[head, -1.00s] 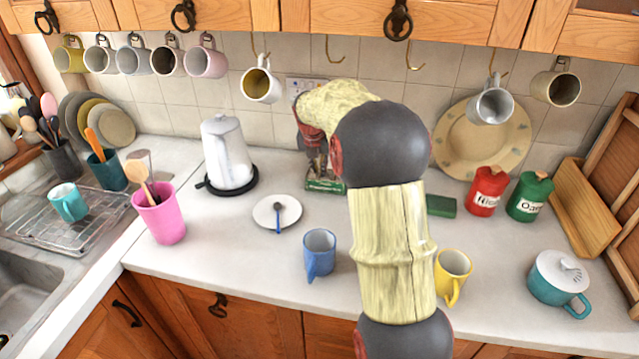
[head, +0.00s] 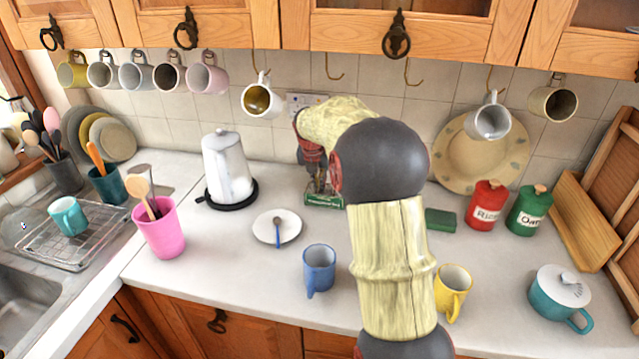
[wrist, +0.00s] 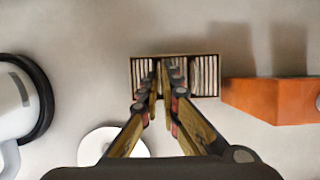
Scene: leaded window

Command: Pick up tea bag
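The tea bags (wrist: 207,75) stand in upright rows inside a small open box (wrist: 217,58), seen from above in the wrist view. In the head view the green-sided box (head: 322,201) sits on the counter below my gripper (head: 318,183), partly hidden by my arm. In the wrist view my gripper (wrist: 164,80) points down over the middle of the box, its two fingers a small gap apart. No tea bag clearly shows between them. The fingers cover part of the rows, and I cannot tell whether the tips touch the bags.
An orange block (wrist: 270,100) lies right of the box. A white kettle (head: 228,168) stands to the left. A saucer with a spoon (head: 266,233) and a blue mug (head: 319,266) are in front. Mugs hang on hooks above.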

